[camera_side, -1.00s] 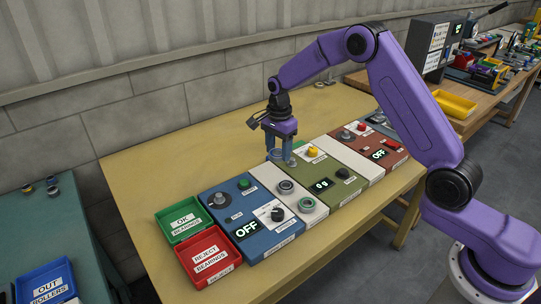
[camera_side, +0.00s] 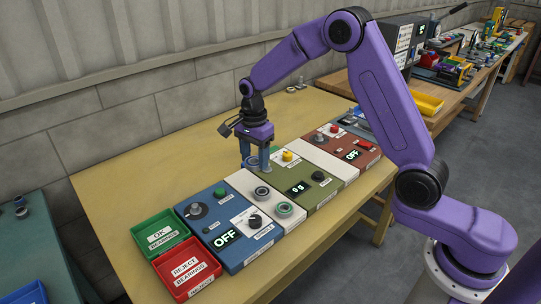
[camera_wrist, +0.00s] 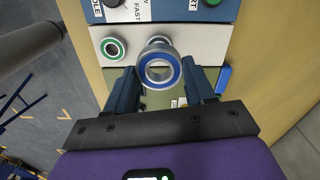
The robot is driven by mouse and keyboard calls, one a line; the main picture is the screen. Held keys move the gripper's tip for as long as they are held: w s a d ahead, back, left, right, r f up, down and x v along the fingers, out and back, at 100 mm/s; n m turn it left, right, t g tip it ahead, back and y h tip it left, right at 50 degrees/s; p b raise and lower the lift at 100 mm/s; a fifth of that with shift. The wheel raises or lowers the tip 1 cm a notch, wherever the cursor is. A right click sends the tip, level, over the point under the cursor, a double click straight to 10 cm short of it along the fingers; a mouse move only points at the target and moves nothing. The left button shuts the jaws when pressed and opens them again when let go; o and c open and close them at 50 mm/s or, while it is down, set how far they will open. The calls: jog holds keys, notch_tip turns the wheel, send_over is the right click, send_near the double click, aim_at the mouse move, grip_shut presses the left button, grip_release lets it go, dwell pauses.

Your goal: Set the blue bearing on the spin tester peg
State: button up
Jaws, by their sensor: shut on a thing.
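My gripper (camera_side: 255,163) is shut on the blue bearing, a metal ring with a blue band. In the wrist view the blue bearing (camera_wrist: 159,70) sits between the fingertips, its open bore facing the camera. It is held above the panels and partly covers another ring behind it. The spin tester (camera_side: 235,245) is the blue panel with an OFF display, left of my gripper in the side view. A dark round disc with a small centre, seemingly its peg (camera_side: 197,211), stands at its far left. The fingers largely hide the held bearing in the side view.
A green-banded bearing (camera_wrist: 113,48) and another ring (camera_side: 262,193) sit on the white strip beside the tester. The olive scale (camera_side: 310,188) reads 0 g. Green OK (camera_side: 143,226) and red REJECT (camera_side: 212,270) bins stand left of the tester.

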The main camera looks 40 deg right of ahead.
jog(key=w+a+f, duration=0.2)
jog(key=w+a, duration=0.4)
jog(key=a, duration=0.2)
send_over(195, 205)
jog(key=shift+d+f, duration=0.1)
jog(key=shift+f, duration=4.7)
jog(key=o, duration=1.2)
notch_tip(195, 205, up, 17)
jog(key=shift+r, duration=0.15)
